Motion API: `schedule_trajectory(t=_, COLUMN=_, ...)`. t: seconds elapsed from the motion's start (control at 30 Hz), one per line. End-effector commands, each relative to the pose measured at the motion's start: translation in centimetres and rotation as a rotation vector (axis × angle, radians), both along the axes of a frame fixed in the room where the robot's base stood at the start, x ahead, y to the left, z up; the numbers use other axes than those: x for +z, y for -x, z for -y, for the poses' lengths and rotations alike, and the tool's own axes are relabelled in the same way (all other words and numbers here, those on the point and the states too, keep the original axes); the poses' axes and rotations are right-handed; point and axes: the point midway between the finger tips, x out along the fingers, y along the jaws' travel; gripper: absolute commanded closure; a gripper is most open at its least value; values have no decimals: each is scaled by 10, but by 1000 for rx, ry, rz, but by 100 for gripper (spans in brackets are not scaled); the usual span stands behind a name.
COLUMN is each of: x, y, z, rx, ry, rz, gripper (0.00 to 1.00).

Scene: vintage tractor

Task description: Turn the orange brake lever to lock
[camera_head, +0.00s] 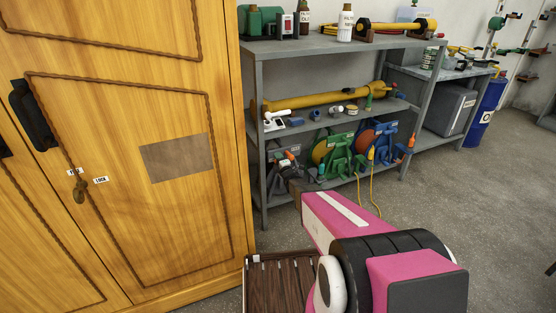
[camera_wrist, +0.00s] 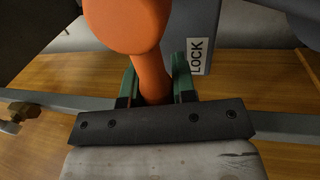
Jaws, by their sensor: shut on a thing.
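The orange brake lever (camera_wrist: 152,62) fills the upper middle of the wrist view, with a broad rounded top and a narrower stem below. My gripper (camera_wrist: 156,84) has its two green fingers on either side of the stem and is shut on it. A grey panel with a LOCK label (camera_wrist: 195,57) stands just right of the lever. In the head view my pink arm reaches to the lower shelf, by a grey unit (camera_head: 284,155).
The grey shelf rack (camera_head: 255,90) holds a yellow tube (camera_head: 330,96), a green reel (camera_head: 338,155) and a blue reel (camera_head: 380,140) close right of my arm. A wooden cabinet (camera_head: 120,220) stands at the left. Open floor (camera_head: 440,180) lies to the right.

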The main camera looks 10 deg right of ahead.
Motion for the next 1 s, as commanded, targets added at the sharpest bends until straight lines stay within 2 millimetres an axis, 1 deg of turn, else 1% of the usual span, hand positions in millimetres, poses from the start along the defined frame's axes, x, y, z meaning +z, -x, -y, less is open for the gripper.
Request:
schedule_trajectory(t=0.07, x=-1, y=0, z=-1, rx=2, ry=5, rz=-1, gripper=100)
schedule_trajectory(t=0.1, x=-1, y=0, z=-1, rx=2, ry=5, rz=-1, gripper=62)
schedule_trajectory(t=0.13, x=-1, y=0, z=-1, rx=1, ry=5, rz=-1, gripper=52)
schedule_trajectory(t=0.17, x=-1, y=0, z=-1, rx=1, ry=5, rz=-1, gripper=49)
schedule_trajectory(t=0.47, x=0, y=1, z=0, rx=1, ry=1, rz=-1, gripper=49)
schedule_trajectory(t=0.63, x=-2, y=10, z=3, rx=1, ry=1, rz=-1, gripper=49)
schedule_trajectory(t=0.77, x=-5, y=26, z=8, rx=0, ry=2, rz=-3, gripper=49)
schedule_trajectory(t=1.0, x=-13, y=68, z=21, rx=0, ry=3, rz=-3, gripper=49)
